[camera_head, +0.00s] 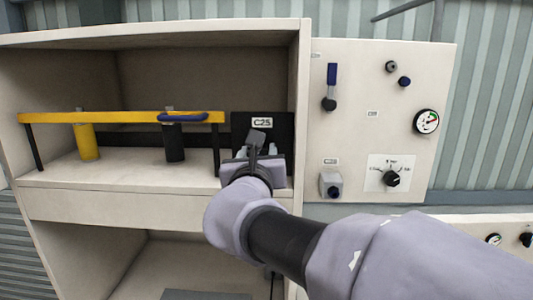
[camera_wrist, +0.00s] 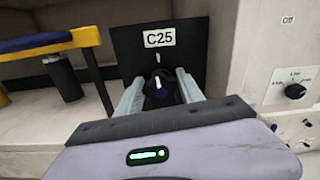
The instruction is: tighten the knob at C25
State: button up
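The C25 knob (camera_wrist: 160,88) is a dark round knob with a white pointer line. It sits on a black panel (camera_wrist: 125,45) under a white C25 label (camera_wrist: 160,38). My gripper (camera_wrist: 160,84) has one grey finger on each side of the knob, and the fingers stand apart. A dark gap seems to show beside the knob, but contact at the fingertips is hard to make out. In the head view, my gripper (camera_head: 257,150) is in front of the black panel (camera_head: 242,124) and hides most of the knob.
Left of the panel, a yellow rail (camera_head: 120,117) with a blue handle (camera_head: 183,117) runs above yellow and black cylinders on the shelf (camera_head: 120,176). To the right, a cream panel (camera_head: 350,120) carries a blue lever (camera_head: 331,85), a gauge (camera_head: 427,122) and a black selector (camera_head: 392,179).

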jog(key=c, duration=0.6)
jog(key=b, duration=0.1)
jog(key=m+b, duration=0.1)
jog(key=shift+f+b, duration=0.25)
jog(key=shift+b, duration=0.05)
jog(key=shift+c, duration=0.2)
jog(key=shift+r+m, duration=0.25)
jog(key=shift+m, duration=0.05)
jog(key=o, duration=1.4)
jog(key=s+b, duration=0.1)
jog(key=s, duration=1.6)
jog(key=shift+s+a, duration=0.2)
jog(key=shift+a, duration=0.05)
